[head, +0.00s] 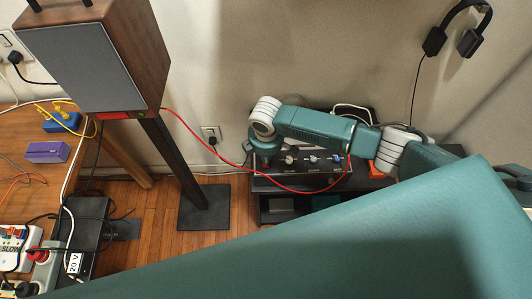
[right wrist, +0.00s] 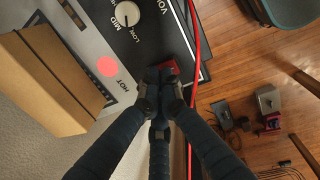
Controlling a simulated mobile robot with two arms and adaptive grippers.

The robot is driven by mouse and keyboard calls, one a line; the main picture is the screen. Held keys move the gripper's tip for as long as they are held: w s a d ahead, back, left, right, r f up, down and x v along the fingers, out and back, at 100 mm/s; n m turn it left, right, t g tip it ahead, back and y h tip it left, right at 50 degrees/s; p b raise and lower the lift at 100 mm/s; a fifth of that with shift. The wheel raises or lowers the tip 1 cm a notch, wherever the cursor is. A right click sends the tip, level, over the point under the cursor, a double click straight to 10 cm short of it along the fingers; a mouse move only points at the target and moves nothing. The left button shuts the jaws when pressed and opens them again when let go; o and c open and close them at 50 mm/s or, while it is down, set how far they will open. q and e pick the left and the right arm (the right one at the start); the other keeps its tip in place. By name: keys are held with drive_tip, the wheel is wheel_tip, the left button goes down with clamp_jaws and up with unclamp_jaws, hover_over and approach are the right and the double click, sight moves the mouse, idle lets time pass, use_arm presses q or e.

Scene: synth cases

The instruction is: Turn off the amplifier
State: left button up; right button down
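The amplifier (head: 318,172) is a low black unit with several knobs on its front panel, on a dark rack. In the right wrist view its black panel (right wrist: 108,32) shows a white knob marked MID and a red switch-like part (right wrist: 170,67), partly hidden by my fingertips. My right gripper (right wrist: 160,86) has its fingertips together just over that red part; I cannot tell whether they touch it. In the head view my right arm reaches over the amplifier from the right, with the hand pointing down at its left end. My left gripper is not in view.
A red cable (head: 222,147) runs from the speaker (head: 92,62) past the amplifier's front. An orange box (head: 376,170) stands right of the amplifier. A cluttered table with a purple box (head: 47,152) is at left. Wooden floor (head: 150,215) lies around the speaker stand.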

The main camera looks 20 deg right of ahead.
drive_tip(key=r+p, duration=0.4)
drive_tip(key=p, duration=0.1)
drive_tip(key=shift+w+d+r, duration=0.1)
drive_tip(key=shift+w+r, duration=0.1)
drive_tip(key=shift+r, duration=0.2)
drive_tip(key=shift+w+r+b, duration=0.3)
drive_tip(key=shift+r+b, duration=0.15)
drive_tip(key=shift+b, duration=0.05)
wheel_tip(320, 180, up, 8)
drive_tip(key=b, duration=0.1)
drive_tip(key=shift+w+d, duration=0.15)
drive_tip(key=shift+w, duration=0.2)
